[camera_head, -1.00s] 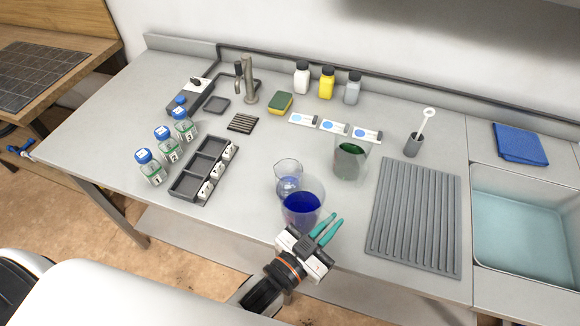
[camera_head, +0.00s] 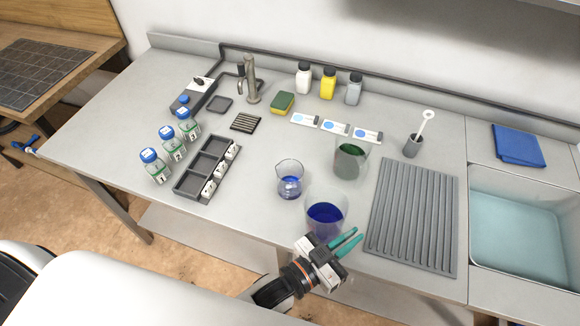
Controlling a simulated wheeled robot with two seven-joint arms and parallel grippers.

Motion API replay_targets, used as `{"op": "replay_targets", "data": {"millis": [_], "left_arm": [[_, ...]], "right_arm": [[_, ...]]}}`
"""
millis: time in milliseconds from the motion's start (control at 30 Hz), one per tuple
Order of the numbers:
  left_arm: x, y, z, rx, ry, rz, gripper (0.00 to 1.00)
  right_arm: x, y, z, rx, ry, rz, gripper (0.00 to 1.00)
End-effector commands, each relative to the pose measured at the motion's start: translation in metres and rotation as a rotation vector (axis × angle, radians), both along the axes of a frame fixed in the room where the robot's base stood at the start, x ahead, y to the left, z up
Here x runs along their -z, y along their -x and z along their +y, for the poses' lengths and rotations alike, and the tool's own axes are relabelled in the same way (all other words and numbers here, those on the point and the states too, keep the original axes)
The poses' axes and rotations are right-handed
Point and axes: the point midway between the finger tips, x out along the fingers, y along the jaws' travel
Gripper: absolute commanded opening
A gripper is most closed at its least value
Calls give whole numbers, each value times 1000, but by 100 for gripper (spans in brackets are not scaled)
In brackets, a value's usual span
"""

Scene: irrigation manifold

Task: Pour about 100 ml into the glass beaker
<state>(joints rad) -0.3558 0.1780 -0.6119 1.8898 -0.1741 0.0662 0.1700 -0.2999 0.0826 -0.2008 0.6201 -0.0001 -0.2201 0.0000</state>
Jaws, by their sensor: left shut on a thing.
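The glass beaker (camera_head: 290,186) stands upright on the bench near the middle, with blue liquid in its lower part. A larger clear vessel (camera_head: 325,216) with dark blue liquid is just right of and nearer than the beaker, apart from it. It looks close to upright. My left gripper (camera_head: 355,237), with teal fingers, is shut on this vessel at its near side; the exact contact is hard to see, and I cannot tell if the base touches the bench. Another clear vessel (camera_head: 350,162) with green liquid stands behind. My right gripper is not in view.
A ribbed drain mat (camera_head: 412,220) and a sink (camera_head: 525,230) lie to the right. A grey compartment tray (camera_head: 190,187) and several blue-capped bottles (camera_head: 157,166) stand to the left. Label cards (camera_head: 335,127) lie behind. The bench between tray and beaker is clear.

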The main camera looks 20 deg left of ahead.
Motion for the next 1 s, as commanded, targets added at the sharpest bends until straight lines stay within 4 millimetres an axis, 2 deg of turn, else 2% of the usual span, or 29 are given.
{"op": "replay_targets", "data": {"millis": [33,167,633,800,1000], "left_arm": [[-8,-2,2,2,17,9,0],[-18,-6,7,2,78,58,0],[-40,-29,35,6,314,260,0],[-69,-40,47,7,400,332,0],[-79,-47,55,9,481,399,0]], "right_arm": [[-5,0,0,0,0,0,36],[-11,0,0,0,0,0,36],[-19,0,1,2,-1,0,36],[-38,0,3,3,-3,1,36],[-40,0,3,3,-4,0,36]]}}
